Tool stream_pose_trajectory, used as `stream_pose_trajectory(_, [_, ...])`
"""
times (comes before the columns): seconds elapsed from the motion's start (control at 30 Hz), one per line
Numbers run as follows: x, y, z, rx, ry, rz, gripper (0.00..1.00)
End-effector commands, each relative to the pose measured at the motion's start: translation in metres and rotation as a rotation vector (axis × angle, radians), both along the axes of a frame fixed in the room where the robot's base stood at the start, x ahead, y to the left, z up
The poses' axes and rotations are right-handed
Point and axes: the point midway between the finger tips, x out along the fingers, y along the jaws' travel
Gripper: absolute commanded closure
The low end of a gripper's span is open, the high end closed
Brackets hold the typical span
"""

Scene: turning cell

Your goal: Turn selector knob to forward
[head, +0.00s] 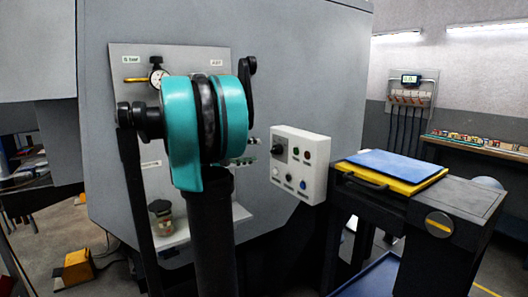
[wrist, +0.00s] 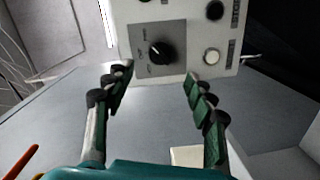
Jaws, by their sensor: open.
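The selector knob (wrist: 161,52) is black and round, on a grey square plate of the white control box (wrist: 120,14). Its pale mark points to the upper left in the wrist view; the small labels around it are too blurred to read. In the head view the knob (head: 280,149) is at the upper left of the box (head: 313,178). My gripper (wrist: 156,77) is open and empty. Its two dark green fingers lie left and right of the knob in the wrist view, apart from it. In the head view my teal arm hides most of the gripper.
A white button (wrist: 212,57) and a dark button (wrist: 214,10) are near the knob. A black cart (head: 463,207) with a blue sheet (head: 398,165) stands right of the box. A dial gauge (head: 158,78) and a shelf with a jar (head: 160,216) are at the left.

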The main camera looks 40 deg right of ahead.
Motion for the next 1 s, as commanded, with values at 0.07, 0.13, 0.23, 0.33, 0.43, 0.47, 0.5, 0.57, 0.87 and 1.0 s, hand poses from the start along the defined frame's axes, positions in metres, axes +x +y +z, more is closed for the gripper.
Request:
stream_pose_trajectory(0.07, [0.003,0.014,0.001,0.0,0.0,0.004,0.45])
stream_pose_trajectory(0.13, [0.005,0.023,0.002,0.0,0.0,0.002,0.45])
stream_pose_trajectory(0.23, [0.006,0.032,0.003,0.0,0.0,0.001,0.45])
stream_pose_trajectory(0.33, [0.007,0.036,0.003,0.0,0.0,0.0,0.45])
stream_pose_trajectory(0.43, [0.007,0.038,0.004,0.0,0.0,0.0,0.45])
stream_pose_trajectory(0.47, [0.007,0.038,0.004,0.0,0.0,0.0,0.45])
stream_pose_trajectory(0.5, [0.007,0.038,0.004,0.0,0.0,0.0,0.45])
stream_pose_trajectory(0.57, [0.007,0.038,0.004,0.0,0.0,0.0,0.45])
stream_pose_trajectory(0.87, [0.007,0.038,0.003,0.0,0.0,0.0,0.45])
stream_pose_trajectory(1.0, [0.004,0.042,-0.008,0.036,-0.002,0.014,0.45])
